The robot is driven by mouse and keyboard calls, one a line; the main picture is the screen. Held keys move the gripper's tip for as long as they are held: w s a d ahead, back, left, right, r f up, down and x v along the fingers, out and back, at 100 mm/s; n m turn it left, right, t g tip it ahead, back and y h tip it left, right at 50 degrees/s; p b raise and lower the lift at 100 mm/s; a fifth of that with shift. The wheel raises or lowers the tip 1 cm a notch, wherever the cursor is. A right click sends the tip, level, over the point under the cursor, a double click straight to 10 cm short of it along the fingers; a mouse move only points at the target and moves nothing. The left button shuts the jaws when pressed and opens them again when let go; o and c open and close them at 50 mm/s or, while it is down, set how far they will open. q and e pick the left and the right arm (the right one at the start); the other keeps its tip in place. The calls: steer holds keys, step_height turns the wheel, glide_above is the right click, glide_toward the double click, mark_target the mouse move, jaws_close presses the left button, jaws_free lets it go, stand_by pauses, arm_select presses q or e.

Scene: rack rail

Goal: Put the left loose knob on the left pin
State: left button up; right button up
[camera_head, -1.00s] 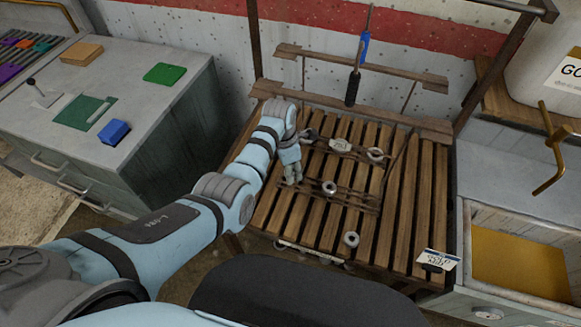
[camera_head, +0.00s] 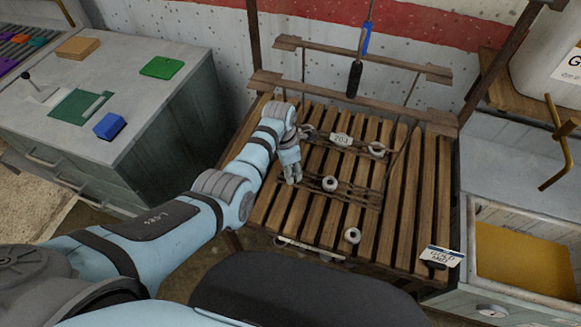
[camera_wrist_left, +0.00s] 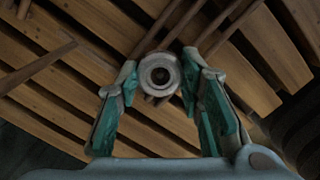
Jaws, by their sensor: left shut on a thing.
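My left gripper (camera_head: 292,180) is over the left end of the front rail on the slatted rack. In the left wrist view the fingers (camera_wrist_left: 160,82) are closed on a grey ring-shaped knob (camera_wrist_left: 160,64) with a dark hole. The head view hides this knob behind the gripper. I cannot tell whether it is around a pin or above one. Another grey knob (camera_head: 329,184) sits at the front rail. A further knob (camera_head: 352,235) lies on the slats nearer the front. My right gripper is not in view.
A blue-and-black tool (camera_head: 360,60) hangs behind. A grey cabinet (camera_head: 150,90) stands left, an open yellow-lined drawer (camera_head: 525,260) right.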

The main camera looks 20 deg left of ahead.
arm_select(q)
steer(key=o, duration=1.2)
